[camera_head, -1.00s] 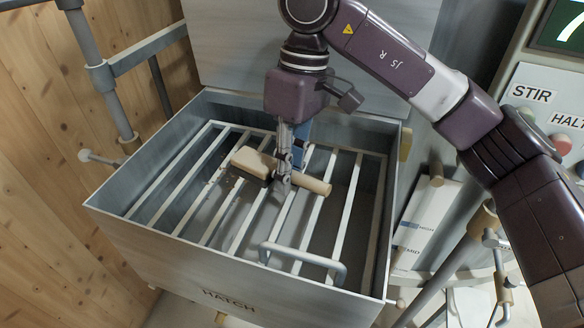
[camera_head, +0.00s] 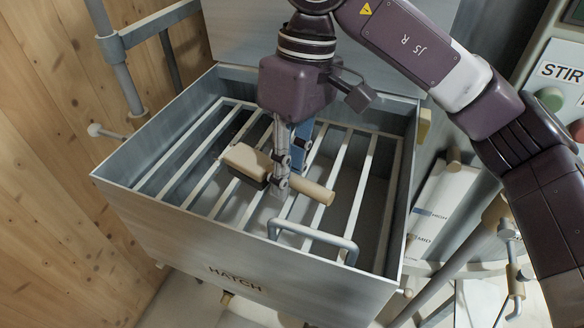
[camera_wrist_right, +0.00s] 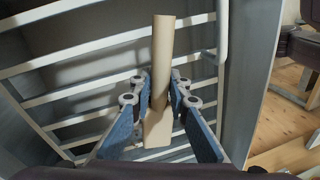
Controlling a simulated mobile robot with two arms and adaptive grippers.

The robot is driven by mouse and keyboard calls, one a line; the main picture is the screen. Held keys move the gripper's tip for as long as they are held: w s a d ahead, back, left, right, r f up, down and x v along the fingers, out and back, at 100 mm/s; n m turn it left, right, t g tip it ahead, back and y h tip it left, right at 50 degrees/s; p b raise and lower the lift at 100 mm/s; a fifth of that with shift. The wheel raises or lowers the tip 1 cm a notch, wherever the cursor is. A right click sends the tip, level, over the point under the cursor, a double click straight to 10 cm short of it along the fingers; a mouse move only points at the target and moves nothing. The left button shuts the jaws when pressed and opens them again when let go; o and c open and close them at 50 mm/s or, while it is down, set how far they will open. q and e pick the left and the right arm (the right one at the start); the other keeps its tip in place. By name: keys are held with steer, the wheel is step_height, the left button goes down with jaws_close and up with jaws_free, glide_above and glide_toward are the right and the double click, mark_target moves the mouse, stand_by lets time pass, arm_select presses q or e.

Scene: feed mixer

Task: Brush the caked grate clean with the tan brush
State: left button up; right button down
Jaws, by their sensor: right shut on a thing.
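The grate (camera_head: 346,217) is a row of pale bars inside the open grey hatch box (camera_head: 240,255). The bars in view look mostly light, and I cannot make out caked matter on them. The tan brush (camera_head: 246,160) lies across the middle of the grate, its block to the left and its handle to the right. My right gripper (camera_head: 281,185) comes down from above and is shut on the brush handle. In the right wrist view the tan handle (camera_wrist_right: 162,60) stands between the two blue-padded fingers. The brush's underside is hidden. My left gripper is not in view.
A grey handle loop (camera_head: 312,237) stands at the front right of the box. The raised lid (camera_head: 230,40) is behind it. A wooden wall (camera_head: 45,170) is on the left. A panel with a green button (camera_head: 549,98) and a STIR label is at the right.

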steer(key=shift+s, duration=0.15)
steer(key=shift+w+d, duration=0.25)
steer(key=shift+w, duration=0.55)
steer(key=shift+w+d, duration=0.2)
steer(key=shift+w, duration=0.55)
